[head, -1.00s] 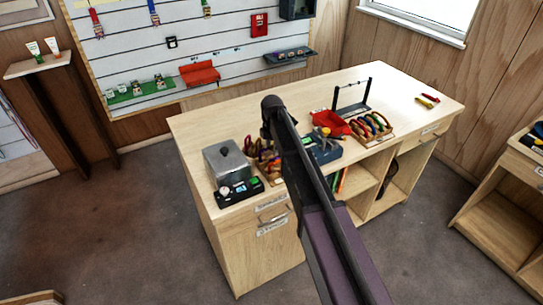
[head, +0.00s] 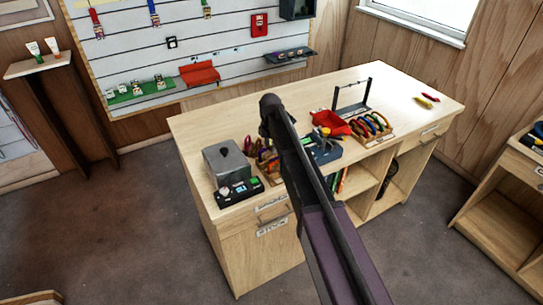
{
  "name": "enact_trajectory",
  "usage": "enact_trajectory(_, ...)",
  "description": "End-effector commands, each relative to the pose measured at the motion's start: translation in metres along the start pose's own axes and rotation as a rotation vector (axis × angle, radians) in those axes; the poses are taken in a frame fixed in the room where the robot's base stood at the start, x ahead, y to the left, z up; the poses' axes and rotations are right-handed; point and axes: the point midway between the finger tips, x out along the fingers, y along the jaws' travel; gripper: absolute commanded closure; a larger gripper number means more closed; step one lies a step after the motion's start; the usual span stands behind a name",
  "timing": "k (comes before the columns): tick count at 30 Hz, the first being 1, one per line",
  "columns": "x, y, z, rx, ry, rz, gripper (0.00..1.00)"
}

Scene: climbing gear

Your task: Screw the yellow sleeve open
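A small yellow part (head: 325,131) shows on or just above a dark blue-grey block (head: 327,153) on the wooden desk, right beside my arm. It may be the yellow sleeve, but it is too small to tell its shape or whether it is screwed open or shut. My dark arm crosses the middle of the view and hides part of the desk around the block. I cannot make out my gripper or its fingers.
The desk (head: 215,125) also bears a grey box (head: 227,160), a black device (head: 240,190), a red tray (head: 331,122), a wooden rack of coloured carabiners (head: 371,128) and a black wire stand (head: 352,95).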

Motion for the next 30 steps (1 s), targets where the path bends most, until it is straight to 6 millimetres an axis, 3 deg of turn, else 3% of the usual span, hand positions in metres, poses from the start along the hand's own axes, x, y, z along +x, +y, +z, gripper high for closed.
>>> enact_trajectory(30, -0.025, 0.001, 0.000, 0.000, 0.000, 0.001, 0.37)
